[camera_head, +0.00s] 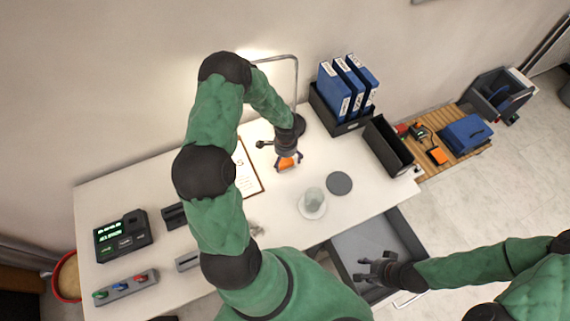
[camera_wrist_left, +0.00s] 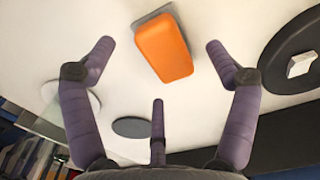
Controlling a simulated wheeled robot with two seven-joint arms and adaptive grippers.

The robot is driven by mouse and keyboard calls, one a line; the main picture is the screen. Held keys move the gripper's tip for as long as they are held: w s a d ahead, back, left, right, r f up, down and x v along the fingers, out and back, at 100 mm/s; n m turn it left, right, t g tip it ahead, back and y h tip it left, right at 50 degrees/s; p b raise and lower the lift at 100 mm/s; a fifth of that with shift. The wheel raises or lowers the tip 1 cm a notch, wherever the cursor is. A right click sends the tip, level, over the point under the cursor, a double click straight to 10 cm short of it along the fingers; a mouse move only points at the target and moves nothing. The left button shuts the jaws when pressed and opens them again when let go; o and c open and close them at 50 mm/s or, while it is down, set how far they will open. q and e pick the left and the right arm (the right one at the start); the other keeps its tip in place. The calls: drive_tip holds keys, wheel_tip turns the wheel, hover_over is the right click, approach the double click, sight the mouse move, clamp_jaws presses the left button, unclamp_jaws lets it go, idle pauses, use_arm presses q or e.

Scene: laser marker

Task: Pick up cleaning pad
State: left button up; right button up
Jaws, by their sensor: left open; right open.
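The cleaning pad (camera_head: 287,163) is a small orange block on the white table in the head view, just below my left gripper. In the left wrist view the orange pad (camera_wrist_left: 162,47) has a grey underside and lies between and beyond the fingertips. My left gripper (camera_head: 289,157) is open above the pad, and its spread fingers (camera_wrist_left: 160,70) show no contact with it. My right gripper (camera_head: 377,267) is open and empty over the grey open drawer at lower right. The pad is partly hidden by the left gripper in the head view.
On the white table (camera_head: 120,185) are a glass on a white saucer (camera_head: 312,205), a dark grey disc (camera_head: 339,183), a clipboard (camera_head: 247,170), a lamp (camera_head: 297,90) and a black control box (camera_head: 122,237). Blue binders (camera_head: 345,88) and a black bin (camera_head: 388,147) stand at the right back.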

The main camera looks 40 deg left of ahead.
sight(286, 163)
use_arm(q)
wheel_tip(286, 163, down, 3)
drive_tip(key=shift+d+f, duration=0.1)
drive_tip(key=c, duration=1.2)
drive_tip(key=shift+c, duration=0.2)
drive_tip(key=shift+r, duration=0.2)
drive_tip(key=shift+r, duration=0.2)
wheel_tip(286, 163, up, 3)
drive_tip(key=shift+s+d+r, duration=0.1)
drive_tip(key=s+d+r, duration=0.4)
drive_tip(key=s+d, duration=0.1)
drive_tip(key=s+d+r+p, duration=0.1)
drive_tip(key=s+d+r, duration=0.3)
drive_tip(key=r, duration=0.1)
drive_tip(key=shift+s+d+r, duration=0.1)
drive_tip(key=shift+s+d, duration=0.25)
